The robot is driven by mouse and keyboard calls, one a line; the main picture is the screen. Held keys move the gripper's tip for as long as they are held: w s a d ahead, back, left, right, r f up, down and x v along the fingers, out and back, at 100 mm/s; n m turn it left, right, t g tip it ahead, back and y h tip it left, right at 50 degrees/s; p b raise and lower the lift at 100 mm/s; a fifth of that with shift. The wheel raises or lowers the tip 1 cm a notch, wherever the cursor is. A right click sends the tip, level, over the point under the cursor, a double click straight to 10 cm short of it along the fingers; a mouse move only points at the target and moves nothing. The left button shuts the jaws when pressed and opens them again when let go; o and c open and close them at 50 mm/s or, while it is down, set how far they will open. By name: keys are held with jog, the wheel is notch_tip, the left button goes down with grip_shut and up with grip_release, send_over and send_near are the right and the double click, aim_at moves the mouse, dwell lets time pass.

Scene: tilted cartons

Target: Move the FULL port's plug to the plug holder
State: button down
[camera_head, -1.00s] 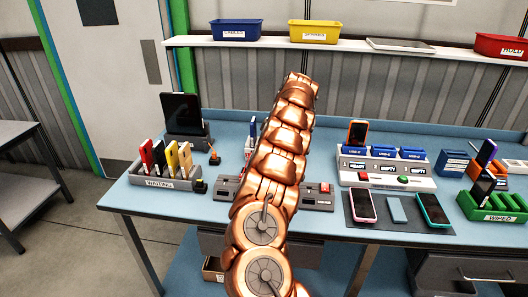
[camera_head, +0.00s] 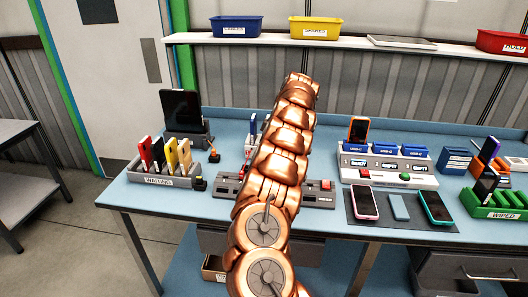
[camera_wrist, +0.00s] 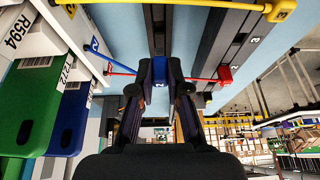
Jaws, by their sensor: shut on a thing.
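My gripper (camera_wrist: 160,82) is shut on a blue plug (camera_wrist: 160,70) bearing a label in the wrist view. The plug sits between the fingertips, and thin cables run beside it. A dark grey bar with number labels (camera_wrist: 209,40), seemingly the plug holder, is to its right, with a red plug (camera_wrist: 225,75) at its edge. A white unit labelled 2 (camera_wrist: 92,50) is to the left. I cannot tell which port is FULL or whether the held plug touches anything. In the head view my arm hides the gripper and plug; the dark bar (camera_head: 225,188) shows on both sides.
In the head view, the WAITING rack (camera_head: 160,179) stands left, a phone dock (camera_head: 385,172) right.

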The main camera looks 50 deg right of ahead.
jog(key=shift+f+b, duration=1.25)
jog(key=shift+f, duration=0.45)
jog(key=shift+f+b, duration=0.6)
jog(key=shift+f, duration=0.15)
dwell(0.9)
dwell(0.3)
jog(key=c, duration=1.1)
grip_release()
jog(key=shift+o, duration=0.3)
jog(key=o, duration=0.4)
jog(key=shift+r, duration=0.15)
jog(key=shift+r+p, duration=1.1)
jog(key=shift+r, duration=2.3)
